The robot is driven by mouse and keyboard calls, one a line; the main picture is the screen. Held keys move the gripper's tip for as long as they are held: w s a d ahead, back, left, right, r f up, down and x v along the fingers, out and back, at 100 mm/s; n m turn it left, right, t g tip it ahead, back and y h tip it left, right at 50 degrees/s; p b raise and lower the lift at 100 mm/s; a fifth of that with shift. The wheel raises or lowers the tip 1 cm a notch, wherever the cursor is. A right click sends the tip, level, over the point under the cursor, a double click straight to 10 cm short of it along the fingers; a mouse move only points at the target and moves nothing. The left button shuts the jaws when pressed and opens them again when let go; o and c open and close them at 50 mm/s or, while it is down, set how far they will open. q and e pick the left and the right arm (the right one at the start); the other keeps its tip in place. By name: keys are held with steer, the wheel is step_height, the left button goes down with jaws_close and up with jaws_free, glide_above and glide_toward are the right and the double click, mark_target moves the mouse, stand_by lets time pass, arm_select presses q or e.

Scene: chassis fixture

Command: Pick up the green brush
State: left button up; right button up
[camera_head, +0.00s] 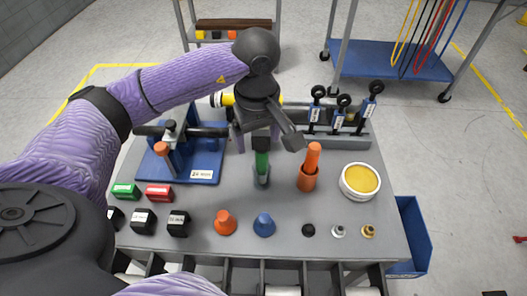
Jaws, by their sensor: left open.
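The green brush (262,162) stands upright in a grey holder (261,181) near the middle of the grey table (285,205). Its dark upper end is close under my left gripper (266,139). My left gripper points down with its fingers apart, one on the left and one on the right of the brush's top. It is open, and I cannot tell whether a finger touches the brush. My right gripper is out of view.
An orange brush (313,156) stands in an orange cup just right of the green one. A blue fixture (197,165) is at the left, toggle clamps (342,115) at the back right, a yellow-filled bowl (361,181) at right. Small parts line the front.

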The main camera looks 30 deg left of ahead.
arm_select(q)
steer(key=f, duration=0.1)
steer(key=f+b, duration=0.1)
steer(key=f, duration=0.3)
steer(key=shift+w+d, duration=0.2)
steer(key=shift+d, duration=0.05)
steer(key=shift+f, duration=0.15)
steer(key=shift+c, duration=0.5)
steer(key=c, duration=1)
jaws_close()
steer(key=shift+r, duration=0.25)
step_height(320, 180, up, 9)
steer(key=p, duration=0.2)
steer(key=shift+r+p, duration=0.15)
steer(key=shift+p, duration=0.2)
steer(key=shift+r, duration=0.25)
steer(key=shift+o, duration=2.2)
jaws_free()
jaws_close()
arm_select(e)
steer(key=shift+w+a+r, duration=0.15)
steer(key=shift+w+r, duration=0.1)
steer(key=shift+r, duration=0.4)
